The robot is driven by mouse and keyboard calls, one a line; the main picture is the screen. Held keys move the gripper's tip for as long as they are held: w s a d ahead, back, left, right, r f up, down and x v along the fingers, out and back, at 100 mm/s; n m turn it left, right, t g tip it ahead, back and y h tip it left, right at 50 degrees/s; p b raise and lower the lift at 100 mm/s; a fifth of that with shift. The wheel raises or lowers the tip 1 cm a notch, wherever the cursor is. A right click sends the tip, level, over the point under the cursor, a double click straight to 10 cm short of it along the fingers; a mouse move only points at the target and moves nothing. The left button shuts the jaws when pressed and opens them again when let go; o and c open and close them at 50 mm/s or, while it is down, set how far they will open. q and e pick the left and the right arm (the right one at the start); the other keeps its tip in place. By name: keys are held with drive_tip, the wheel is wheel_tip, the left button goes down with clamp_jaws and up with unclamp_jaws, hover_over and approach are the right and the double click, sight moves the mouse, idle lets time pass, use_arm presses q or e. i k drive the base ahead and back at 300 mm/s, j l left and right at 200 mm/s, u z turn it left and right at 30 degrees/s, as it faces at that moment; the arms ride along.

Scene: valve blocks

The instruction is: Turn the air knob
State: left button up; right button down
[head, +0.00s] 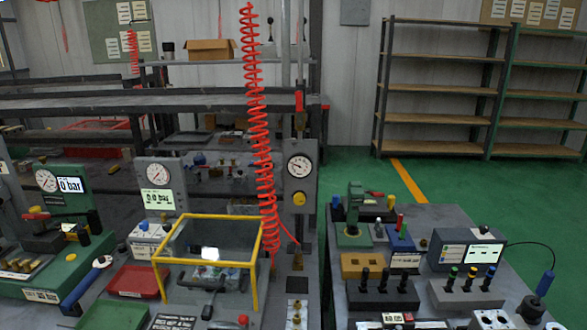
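A grey upright panel (301,225) stands near the middle of the head view. Neither of my grippers shows in the head view, and nothing touches the yellow knob.
A yellow-framed clear guard (210,216) stands on the bench left of the panel. A red tray (136,281) and green test stand (71,193) are farther left. The right bench holds a tool block (383,294) and a display box (466,250). Green floor (480,180) is clear behind it.

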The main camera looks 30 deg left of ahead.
sight(167, 226)
drive_tip(key=u, duration=2)
drive_tip(key=i+j+z, duration=0.1)
drive_tip(key=j, duration=0.5)
drive_tip(key=j+z, duration=0.1)
drive_tip(key=j, duration=0.55)
